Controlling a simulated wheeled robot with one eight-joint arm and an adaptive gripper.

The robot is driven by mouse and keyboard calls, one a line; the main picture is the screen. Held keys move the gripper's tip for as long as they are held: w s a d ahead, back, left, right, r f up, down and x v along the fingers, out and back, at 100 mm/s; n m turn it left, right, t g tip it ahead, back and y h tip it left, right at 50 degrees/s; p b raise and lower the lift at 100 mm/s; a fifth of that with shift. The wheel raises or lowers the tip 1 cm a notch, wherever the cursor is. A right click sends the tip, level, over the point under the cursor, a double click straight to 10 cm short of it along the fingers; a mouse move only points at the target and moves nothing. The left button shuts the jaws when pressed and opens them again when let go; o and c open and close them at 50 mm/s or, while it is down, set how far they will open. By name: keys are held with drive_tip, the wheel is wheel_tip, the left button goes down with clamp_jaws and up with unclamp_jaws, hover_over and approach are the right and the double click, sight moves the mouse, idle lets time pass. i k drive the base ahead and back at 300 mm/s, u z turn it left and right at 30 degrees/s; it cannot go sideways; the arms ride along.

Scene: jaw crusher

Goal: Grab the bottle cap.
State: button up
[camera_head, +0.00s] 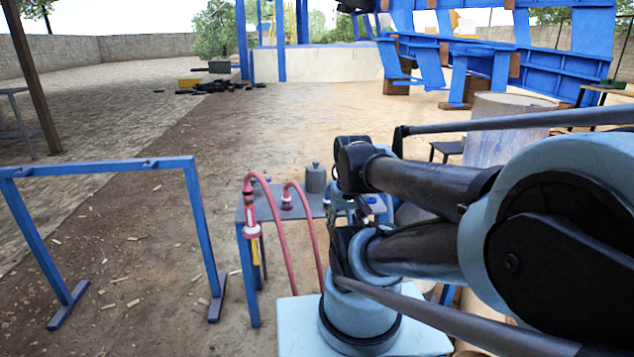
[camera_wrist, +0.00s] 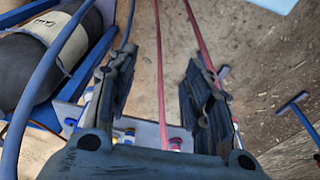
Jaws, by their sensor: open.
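My gripper (camera_wrist: 160,85) is open, with its two dark fingers apart and nothing held between them. In the head view my gripper (camera_head: 347,205) is over the right part of a small blue-legged grey table (camera_head: 260,192) and hides part of its top. In the wrist view the tabletop (camera_wrist: 147,130) shows below and between the fingers, with small white, blue, yellow and red items (camera_wrist: 125,136) partly hidden by the gripper body. I cannot tell which of these, if any, is the bottle cap.
A grey cylinder with a knob (camera_head: 315,179) stands on the table. Red hoses (camera_head: 275,220) arch at its front edge. A blue metal frame (camera_head: 105,170) stands left. A dark gas cylinder (camera_wrist: 35,60) lies left in the wrist view. Open dirt ground lies behind the table.

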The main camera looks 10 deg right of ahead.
sight(315, 174)
drive_tip(key=z, duration=2.15)
drive_tip(key=k, duration=0.7)
drive_tip(key=u, duration=1.05)
drive_tip(key=i, duration=1)
